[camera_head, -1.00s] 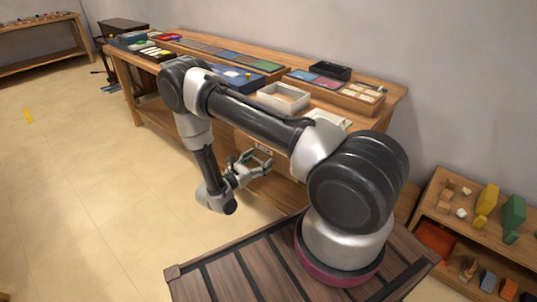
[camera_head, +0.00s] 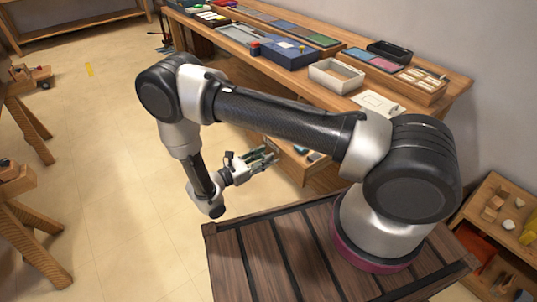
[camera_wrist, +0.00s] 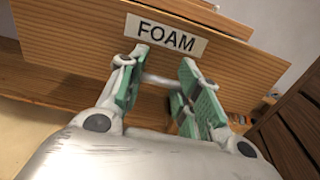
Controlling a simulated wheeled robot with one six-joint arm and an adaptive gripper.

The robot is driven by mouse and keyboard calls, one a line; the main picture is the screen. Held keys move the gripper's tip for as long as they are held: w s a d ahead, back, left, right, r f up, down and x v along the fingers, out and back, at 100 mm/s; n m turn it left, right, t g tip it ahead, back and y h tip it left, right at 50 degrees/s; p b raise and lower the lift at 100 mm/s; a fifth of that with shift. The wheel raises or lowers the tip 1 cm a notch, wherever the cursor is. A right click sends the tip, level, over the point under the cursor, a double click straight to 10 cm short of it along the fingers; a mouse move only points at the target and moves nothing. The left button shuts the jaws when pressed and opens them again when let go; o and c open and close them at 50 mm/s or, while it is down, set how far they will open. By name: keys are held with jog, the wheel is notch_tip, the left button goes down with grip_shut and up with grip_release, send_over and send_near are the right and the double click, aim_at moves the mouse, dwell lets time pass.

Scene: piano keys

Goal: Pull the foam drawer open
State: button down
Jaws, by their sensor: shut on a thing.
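The foam drawer shows in the wrist view as a wooden front with a white FOAM label (camera_wrist: 166,34). In the head view the drawer (camera_head: 297,164) stands out from under the table, and small things show inside it. My gripper (camera_wrist: 160,85) is at the drawer front, just below the label, its green-padded fingers shut on a pale bar-shaped handle (camera_wrist: 158,80). The fingers hide part of the handle. In the head view my gripper (camera_head: 268,155) is at the drawer's front, which it partly covers.
The wooden table (camera_head: 440,110) above the drawer carries a white open box (camera_head: 337,76), a blue box (camera_head: 287,54) and several trays. A low shelf (camera_head: 505,215) with blocks stands at the right. Open floor (camera_head: 120,190) lies to the left.

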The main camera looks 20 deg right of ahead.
jog(key=shift+a+r, duration=0.15)
jog(key=shift+a, duration=0.05)
jog(key=c, duration=1.4)
grip_release()
jog(key=shift+w, duration=0.1)
jog(key=o, duration=1)
jog(key=shift+o, duration=0.9)
jog(key=shift+o, duration=0.7)
jog(key=v, duration=1.2)
jog(key=shift+f, duration=0.2)
